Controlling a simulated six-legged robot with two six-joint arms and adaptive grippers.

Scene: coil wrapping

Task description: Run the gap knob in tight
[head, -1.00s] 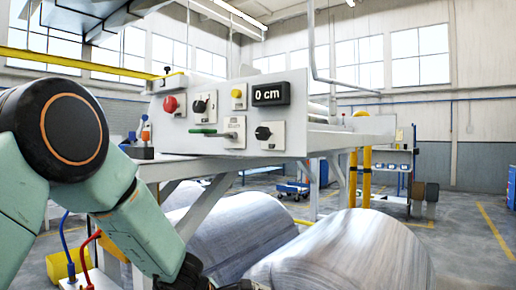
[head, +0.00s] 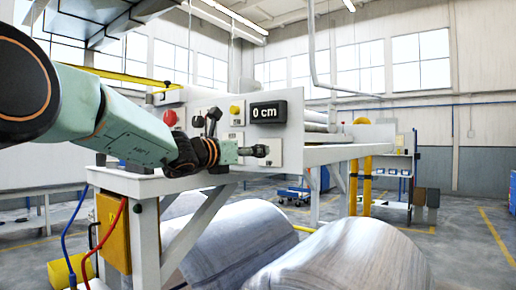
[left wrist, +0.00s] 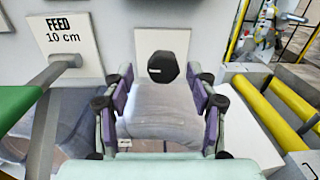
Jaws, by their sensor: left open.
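A black faceted knob (left wrist: 163,68) with a white mark stands out from a pale plate in the left wrist view. It shows small at the lower right of the panel in the head view (head: 262,151). No label naming it is readable. My left gripper (left wrist: 161,88) is open, its purple-padded fingers to either side and slightly below the knob in that picture. I cannot tell whether the pads touch it; a gap shows on both sides. In the head view my left gripper (head: 248,151) reaches across the panel front to the knob. My right gripper is out of view.
A FEED 10 cm plate (left wrist: 66,45) with a green-handled lever (left wrist: 20,100) stands left of the knob. A display (head: 268,112) reads 0 cm. A red button (head: 170,118), a yellow button (head: 234,109) and another knob are nearby. Large metal coils (head: 340,255) lie below.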

